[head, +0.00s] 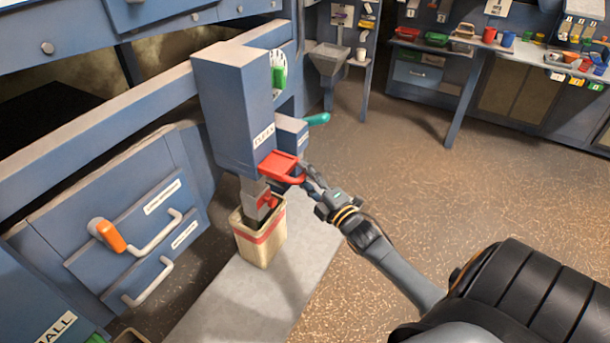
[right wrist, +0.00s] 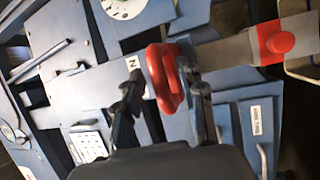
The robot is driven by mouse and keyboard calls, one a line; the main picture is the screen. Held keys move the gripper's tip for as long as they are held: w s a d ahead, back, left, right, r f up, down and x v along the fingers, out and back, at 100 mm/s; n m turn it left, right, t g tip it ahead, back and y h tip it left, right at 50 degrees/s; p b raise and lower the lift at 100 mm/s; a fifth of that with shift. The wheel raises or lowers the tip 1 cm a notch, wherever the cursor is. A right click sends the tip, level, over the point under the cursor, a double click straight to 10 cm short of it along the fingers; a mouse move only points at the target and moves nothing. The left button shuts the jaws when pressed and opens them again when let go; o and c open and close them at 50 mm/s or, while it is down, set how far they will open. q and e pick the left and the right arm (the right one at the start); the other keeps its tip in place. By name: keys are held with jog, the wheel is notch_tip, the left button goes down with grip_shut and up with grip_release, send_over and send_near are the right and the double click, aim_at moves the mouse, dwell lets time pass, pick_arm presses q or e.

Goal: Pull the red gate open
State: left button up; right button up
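The red gate (head: 280,166) is a flat red slide with a loop handle, sticking out of the front of a blue box-shaped housing (head: 233,105). In the right wrist view its red loop handle (right wrist: 165,78) lies between the two fingers of my right gripper (right wrist: 160,88). The right finger is close against the loop, and a narrow gap shows on the left finger's side. The gripper looks open around the handle. In the head view my right gripper (head: 312,180) is at the handle's right end. My left gripper is not in view.
A cream bucket with a red band (head: 258,246) stands below the grey spout. A teal handle (head: 318,118) sticks out behind the housing. Blue drawers with an orange-gripped lever (head: 110,235) are at left. Open floor (head: 400,150) lies to the right, before the workbench.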

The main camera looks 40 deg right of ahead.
jog(key=s+f, duration=0.2)
jog(key=s, duration=1)
jog(key=shift+w, duration=0.1)
jog(key=s+a+f+m+g, duration=0.1)
jog(key=s+f+m+g, duration=0.2)
jog(key=f, duration=0.7)
jog(key=s+a+f+m+g+h, duration=0.1)
jog(key=s+a+f+m+g, duration=0.15)
jog(key=f, duration=0.75)
jog(key=s+a+f+m+g, duration=0.1)
jog(key=s+f+m+g, duration=0.2)
jog(key=f, duration=0.8)
jog(key=s+a+f+m+g, duration=0.3)
jog(key=s+a+f+g, duration=0.2)
jog(key=s+f, duration=0.4)
jog(key=s+a+f+m+g+y, duration=0.1)
jog(key=s+a+f+m+g, duration=0.2)
jog(key=s+f, duration=0.7)
jog(key=s+a+g, duration=0.2)
jog(key=s+a, duration=0.2)
jog(key=s, duration=0.3)
jog(key=shift+s+f, duration=0.2)
jog(key=shift+f, duration=0.05)
